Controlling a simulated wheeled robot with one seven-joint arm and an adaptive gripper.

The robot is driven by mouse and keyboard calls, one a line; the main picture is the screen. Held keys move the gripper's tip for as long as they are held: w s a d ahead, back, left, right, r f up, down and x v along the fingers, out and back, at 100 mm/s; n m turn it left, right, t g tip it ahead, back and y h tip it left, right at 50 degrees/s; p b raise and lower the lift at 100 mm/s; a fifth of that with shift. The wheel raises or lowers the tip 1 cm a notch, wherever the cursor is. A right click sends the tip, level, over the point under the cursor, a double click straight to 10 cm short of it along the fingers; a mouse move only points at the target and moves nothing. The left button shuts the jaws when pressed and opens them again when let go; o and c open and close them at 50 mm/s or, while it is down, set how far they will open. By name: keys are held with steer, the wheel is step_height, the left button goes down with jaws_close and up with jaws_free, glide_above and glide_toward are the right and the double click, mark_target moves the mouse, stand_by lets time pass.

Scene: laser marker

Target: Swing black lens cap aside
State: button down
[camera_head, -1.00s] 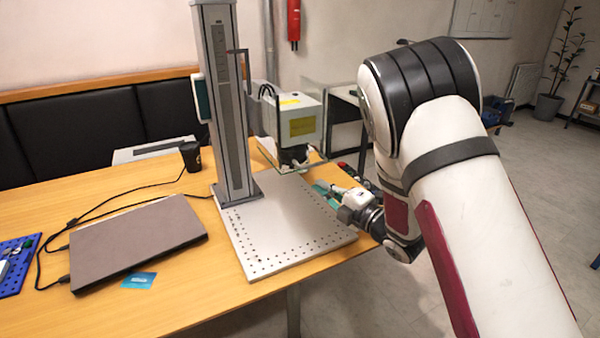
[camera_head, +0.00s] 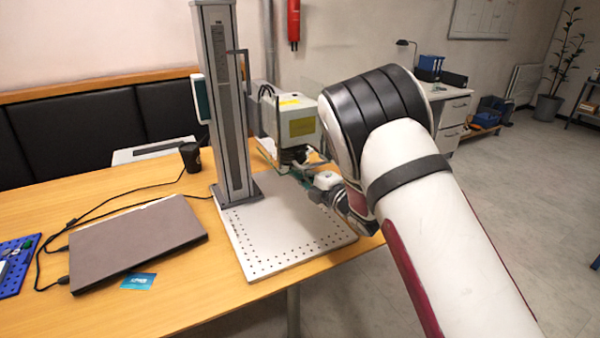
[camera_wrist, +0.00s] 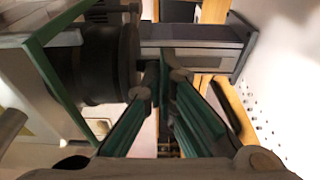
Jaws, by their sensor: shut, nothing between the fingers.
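The laser marker's white head (camera_head: 300,125) hangs on a tall grey column (camera_head: 225,100) above a perforated base plate (camera_head: 265,262). In the wrist view, the black round lens part (camera_wrist: 95,65) fills the upper left, with its dark end face, apparently the lens cap (camera_wrist: 130,62), toward my fingers. I cannot clearly separate cap from lens. My gripper (camera_wrist: 163,78) is shut and empty, its green-padded fingertips just right of that black end, close to or touching it. In the head view my gripper (camera_head: 300,172) is under the laser head, and the cap is hidden there.
A clear green-edged guard (camera_wrist: 45,60) surrounds the head close to my fingers. A closed laptop (camera_head: 135,240), a black cup (camera_head: 190,156) and cables lie left on the wooden table (camera_head: 190,300). The plate's front part is clear.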

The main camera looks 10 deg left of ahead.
steer(key=shift+a, duration=0.1)
steer(key=a+h, duration=0.1)
steer(key=a+m+t+h+b, duration=0.1)
steer(key=a, duration=0.1)
steer(key=shift+w+a+m+t, duration=0.1)
steer(key=shift+m+t, duration=0.2)
stand_by(0.3)
